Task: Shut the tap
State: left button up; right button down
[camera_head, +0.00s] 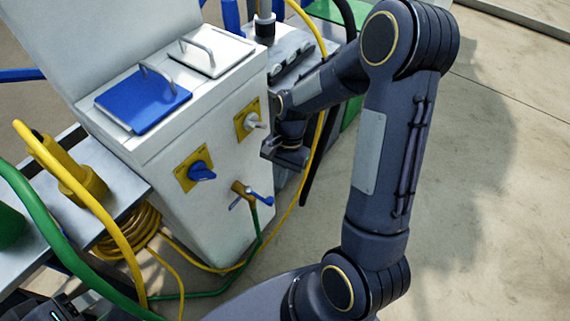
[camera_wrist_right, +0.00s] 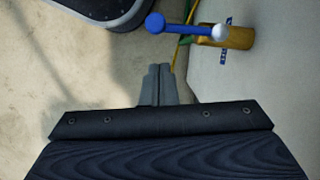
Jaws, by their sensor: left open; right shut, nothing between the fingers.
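The tap is a small brass fitting (camera_head: 240,187) low on the front of the white cabinet, with a blue bar handle (camera_head: 262,198) across it. A green hose hangs below it. In the right wrist view the brass body (camera_wrist_right: 240,37) sticks out from the pale wall, and the blue handle (camera_wrist_right: 185,28) lies crosswise with rounded ends. My right gripper (camera_head: 285,158) is beside the cabinet's right edge, apart from the tap; its fingers (camera_wrist_right: 158,85) are together and empty. Only dark parts of my left gripper (camera_head: 70,308) show, cut off at the bottom left, away from the tap.
Blue (camera_head: 201,171) and white (camera_head: 253,121) knobs on yellow plates sit above the tap. The cabinet (camera_head: 165,205) has lids on top. A yellow hose (camera_head: 301,200) runs beside its right side. Green and yellow hoses cross at left. The floor at right is clear.

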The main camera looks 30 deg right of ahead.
jog(key=shift+s+a, duration=0.35)
jog(key=shift+a, duration=0.2)
jog(key=shift+s+a, duration=0.3)
jog(key=shift+a, duration=0.2)
